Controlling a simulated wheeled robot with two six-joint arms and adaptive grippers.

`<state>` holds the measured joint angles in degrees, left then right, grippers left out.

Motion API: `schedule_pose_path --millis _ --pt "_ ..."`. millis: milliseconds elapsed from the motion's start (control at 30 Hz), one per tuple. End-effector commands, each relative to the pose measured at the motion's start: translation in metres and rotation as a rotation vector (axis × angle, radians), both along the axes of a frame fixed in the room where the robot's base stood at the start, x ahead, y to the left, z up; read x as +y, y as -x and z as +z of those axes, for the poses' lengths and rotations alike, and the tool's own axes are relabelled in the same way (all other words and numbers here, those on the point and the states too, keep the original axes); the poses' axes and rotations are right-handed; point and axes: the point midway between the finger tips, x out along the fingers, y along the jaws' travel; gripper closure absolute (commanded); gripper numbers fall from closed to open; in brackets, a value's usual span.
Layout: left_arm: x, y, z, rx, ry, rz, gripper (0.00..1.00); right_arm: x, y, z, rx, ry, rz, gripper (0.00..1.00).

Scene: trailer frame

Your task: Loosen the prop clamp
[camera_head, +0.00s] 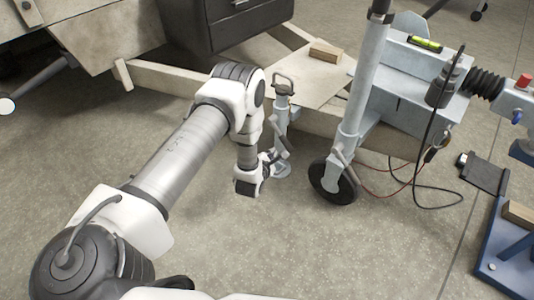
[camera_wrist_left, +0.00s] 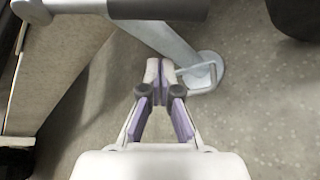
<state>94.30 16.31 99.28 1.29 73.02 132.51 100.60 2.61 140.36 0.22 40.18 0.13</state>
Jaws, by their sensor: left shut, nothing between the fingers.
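A grey prop stand (camera_head: 281,112) with a loop handle on top stands at the trailer frame, its round foot (camera_head: 283,171) on the floor. My left gripper (camera_head: 274,158) is low beside the prop, partly hidden by its own wrist. In the left wrist view the gripper's fingertips (camera_wrist_left: 160,68) are together and empty, close to the prop tube (camera_wrist_left: 166,38). A thin bent bar (camera_wrist_left: 199,69), perhaps the clamp lever, lies just right of the tips over the round foot (camera_wrist_left: 208,75). I cannot tell whether the tips touch it. My right gripper is not in view.
A jockey wheel (camera_head: 331,181) on a grey post (camera_head: 361,90) stands right of the prop. Cables (camera_head: 412,184) hang further right. The wooden trailer frame (camera_head: 172,80) runs behind, and a blue stand (camera_head: 507,254) is at lower right. The front floor is clear.

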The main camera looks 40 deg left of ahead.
Motion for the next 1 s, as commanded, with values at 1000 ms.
schedule_pose_path --millis 1000 --pt "-0.016 -0.017 0.028 0.004 0.045 0.000 1.00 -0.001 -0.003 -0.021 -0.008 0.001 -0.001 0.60"
